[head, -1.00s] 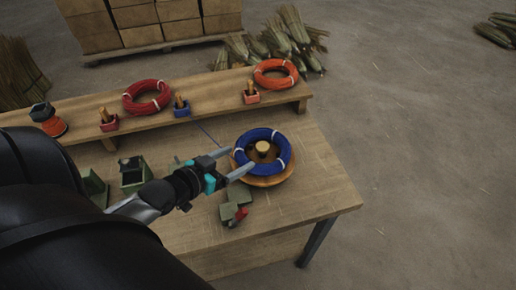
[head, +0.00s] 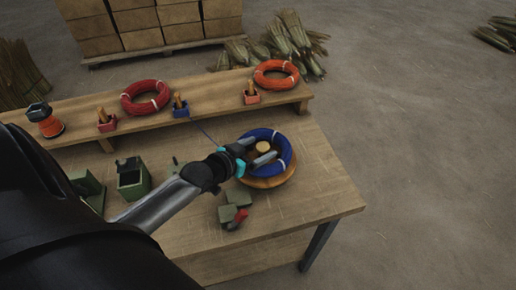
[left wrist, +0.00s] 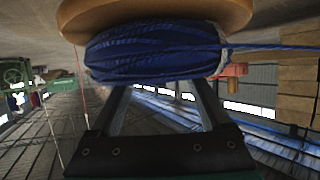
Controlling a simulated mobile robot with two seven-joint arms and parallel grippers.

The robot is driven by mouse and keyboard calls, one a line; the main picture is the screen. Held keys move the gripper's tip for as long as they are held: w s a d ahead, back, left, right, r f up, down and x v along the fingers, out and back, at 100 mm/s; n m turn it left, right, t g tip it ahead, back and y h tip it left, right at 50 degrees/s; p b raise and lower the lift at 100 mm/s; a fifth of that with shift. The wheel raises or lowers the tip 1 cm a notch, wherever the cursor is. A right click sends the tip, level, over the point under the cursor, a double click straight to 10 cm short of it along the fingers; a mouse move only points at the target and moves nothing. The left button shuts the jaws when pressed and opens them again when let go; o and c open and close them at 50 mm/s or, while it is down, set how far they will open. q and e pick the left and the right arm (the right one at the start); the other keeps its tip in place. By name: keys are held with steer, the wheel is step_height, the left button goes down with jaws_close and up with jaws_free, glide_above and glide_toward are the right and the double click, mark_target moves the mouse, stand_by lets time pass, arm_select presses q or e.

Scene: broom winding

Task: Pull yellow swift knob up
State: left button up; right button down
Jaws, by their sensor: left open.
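The swift's round wooden base (head: 268,183) sits on the right part of the table with a blue coil (head: 289,151) lying on it. The tan-yellow knob (head: 263,147) stands up in the middle of the coil. My left gripper (head: 268,153) is open, and its fingers reach over the coil's left side, close beside the knob. I cannot tell whether they touch it. In the left wrist view the blue coil (left wrist: 155,50) and the wooden base (left wrist: 160,14) fill the top, just beyond the fingers, and the knob is hidden. My right gripper is out of view.
A raised shelf (head: 215,93) along the back carries a red coil (head: 146,97), an orange coil (head: 276,74) and small boxes with wooden pegs. A green block tool with a red part (head: 240,215) lies before the swift. A green box (head: 133,178) stands left. The table's right corner is clear.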

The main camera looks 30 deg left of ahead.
arm_select(q)
steer(key=shift+c, duration=0.3)
jaws_close()
stand_by(0.3)
stand_by(0.3)
